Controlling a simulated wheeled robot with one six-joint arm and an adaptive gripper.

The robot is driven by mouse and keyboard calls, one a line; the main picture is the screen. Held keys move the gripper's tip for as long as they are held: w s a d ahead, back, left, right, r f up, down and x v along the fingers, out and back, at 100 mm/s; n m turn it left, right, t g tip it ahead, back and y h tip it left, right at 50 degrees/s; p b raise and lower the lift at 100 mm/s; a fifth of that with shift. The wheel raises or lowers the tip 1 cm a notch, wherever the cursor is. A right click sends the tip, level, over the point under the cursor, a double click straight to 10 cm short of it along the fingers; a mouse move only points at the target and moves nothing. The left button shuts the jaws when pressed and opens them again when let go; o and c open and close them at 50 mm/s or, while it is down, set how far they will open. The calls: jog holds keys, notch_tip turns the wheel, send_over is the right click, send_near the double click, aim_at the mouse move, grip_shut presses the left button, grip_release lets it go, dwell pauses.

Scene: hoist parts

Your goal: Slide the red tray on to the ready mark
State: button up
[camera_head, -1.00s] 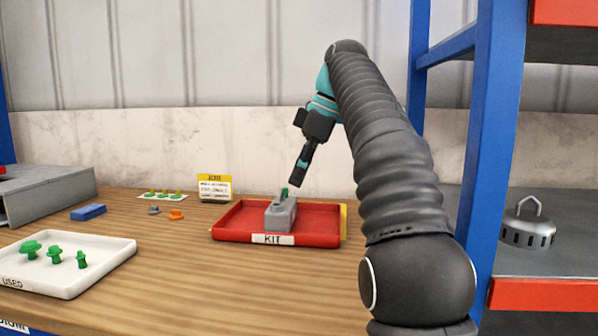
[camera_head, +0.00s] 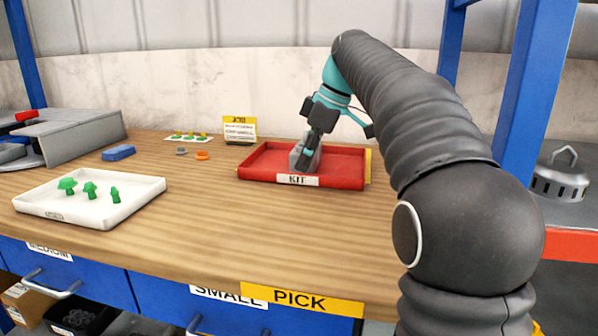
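The red tray (camera_head: 342,180) lies on the wooden bench at the back, with a white KIT label on its front wall. A grey block (camera_head: 296,156) stands inside it, left of the middle. A strip of yellow (camera_head: 368,166) shows at the tray's right end; I cannot tell whether it is the ready mark. My gripper (camera_head: 308,160) points down over the tray, at the grey block, and hides part of it. I cannot tell whether its fingers are open or shut, or whether they touch the block.
A white tray (camera_head: 130,207) with several green parts stands at the front left. A blue block (camera_head: 118,153), a grey bin (camera_head: 75,140), a yellow-topped card (camera_head: 240,130) and small orange (camera_head: 203,155) and grey parts lie behind. A blue post (camera_head: 530,80) stands right. The bench's front middle is clear.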

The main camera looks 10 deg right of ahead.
jog(key=shift+x, duration=1.75)
grip_shut()
